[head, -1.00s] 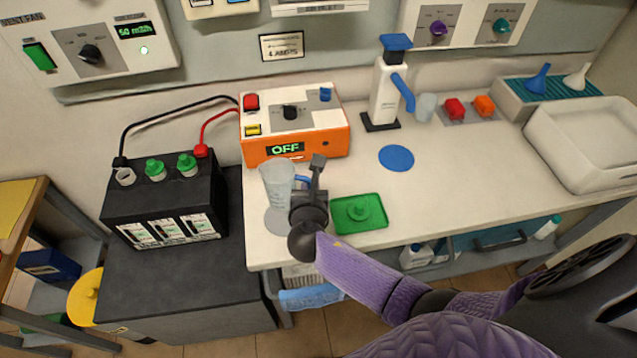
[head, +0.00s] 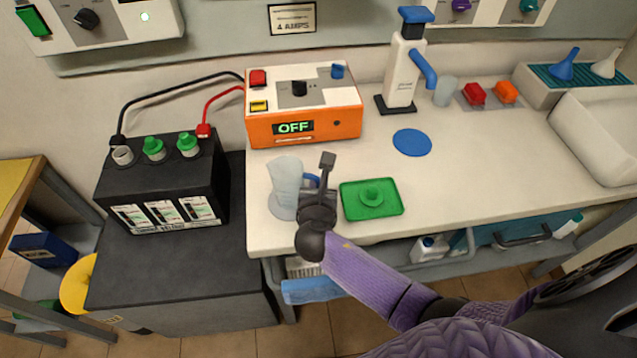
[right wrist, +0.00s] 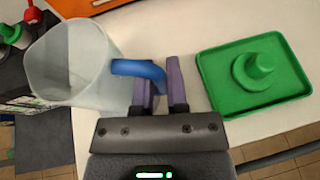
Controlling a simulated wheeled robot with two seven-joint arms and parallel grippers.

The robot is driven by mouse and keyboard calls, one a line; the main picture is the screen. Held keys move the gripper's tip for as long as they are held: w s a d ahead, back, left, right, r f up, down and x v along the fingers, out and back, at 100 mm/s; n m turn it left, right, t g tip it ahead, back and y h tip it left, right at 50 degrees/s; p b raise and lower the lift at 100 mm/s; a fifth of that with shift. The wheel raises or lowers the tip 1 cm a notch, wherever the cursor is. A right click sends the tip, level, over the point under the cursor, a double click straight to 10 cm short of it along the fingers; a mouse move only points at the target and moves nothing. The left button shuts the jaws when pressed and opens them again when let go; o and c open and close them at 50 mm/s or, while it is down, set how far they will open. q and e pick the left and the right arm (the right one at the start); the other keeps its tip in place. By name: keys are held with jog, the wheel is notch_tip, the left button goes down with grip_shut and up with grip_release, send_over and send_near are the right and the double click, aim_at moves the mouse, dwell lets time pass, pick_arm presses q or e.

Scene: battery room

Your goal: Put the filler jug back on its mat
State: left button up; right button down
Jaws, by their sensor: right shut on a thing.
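The filler jug (head: 285,178) is a translucent cup with a blue handle, near the bench's front left corner. My right gripper (head: 322,185) is shut on that handle (right wrist: 138,69); the jug also shows in the right wrist view (right wrist: 72,62). A blue round mat (head: 412,142) lies bare farther back on the bench. My left gripper is not in view.
A green tray (head: 388,212) with a green cap is just right of my gripper. The orange charger (head: 350,125), reading OFF, stands behind the jug. A black battery (head: 165,185) with green caps stands left.

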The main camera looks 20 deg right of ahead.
jog(key=shift+f, duration=0.45)
jog(key=c, duration=0.6)
grip_release()
